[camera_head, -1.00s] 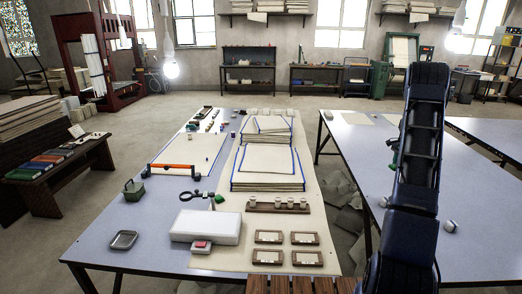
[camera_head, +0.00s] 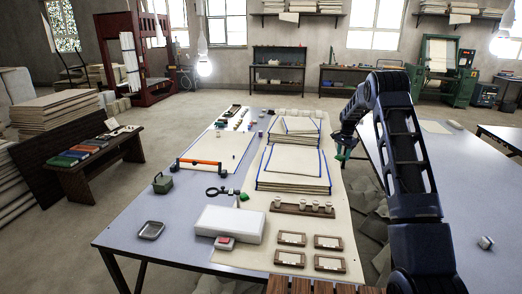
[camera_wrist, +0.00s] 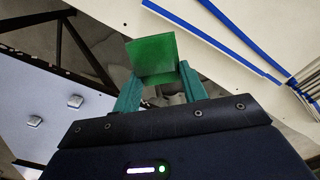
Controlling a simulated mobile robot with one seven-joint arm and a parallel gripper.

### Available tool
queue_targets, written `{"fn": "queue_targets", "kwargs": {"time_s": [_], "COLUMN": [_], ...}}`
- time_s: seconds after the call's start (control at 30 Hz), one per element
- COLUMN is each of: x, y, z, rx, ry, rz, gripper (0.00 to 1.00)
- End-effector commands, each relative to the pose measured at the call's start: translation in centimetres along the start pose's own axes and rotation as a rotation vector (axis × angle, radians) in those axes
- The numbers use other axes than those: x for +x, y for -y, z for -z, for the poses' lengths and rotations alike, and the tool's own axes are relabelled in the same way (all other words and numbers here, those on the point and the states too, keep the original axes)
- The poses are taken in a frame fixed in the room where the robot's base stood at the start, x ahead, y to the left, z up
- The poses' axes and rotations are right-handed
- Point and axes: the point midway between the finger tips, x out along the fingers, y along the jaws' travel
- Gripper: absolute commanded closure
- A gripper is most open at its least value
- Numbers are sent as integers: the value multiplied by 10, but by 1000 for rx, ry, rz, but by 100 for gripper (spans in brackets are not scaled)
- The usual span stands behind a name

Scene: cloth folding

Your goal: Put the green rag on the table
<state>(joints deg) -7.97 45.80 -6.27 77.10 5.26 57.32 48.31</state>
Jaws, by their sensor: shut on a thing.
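The green rag (camera_wrist: 152,58) shows in the wrist view as a flat square green piece between the fingers of my gripper (camera_wrist: 155,85). My gripper is shut on it. In the head view, my gripper (camera_head: 343,150) hangs beside the right edge of the long grey table (camera_head: 125,228), near the stacked blue-edged sheets. The rag is too small there to tell apart from the green fingers. I cannot tell how high the rag is above the table's level.
Bare grey tabletop shows at the left. A second grey table (camera_head: 430,215) stands right, across a gap.

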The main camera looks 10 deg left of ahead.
Motion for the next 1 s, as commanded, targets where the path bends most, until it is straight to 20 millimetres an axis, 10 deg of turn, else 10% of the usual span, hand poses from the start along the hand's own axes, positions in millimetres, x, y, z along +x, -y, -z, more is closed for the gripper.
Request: {"fn": "queue_targets", "kwargs": {"time_s": [0.5, 1.0], "x": [0, 0], "y": [137, 216], "z": [-188, -392], "rx": [-237, -454], "ry": [1, 1], "rz": [0, 0], "gripper": [79, 79]}}
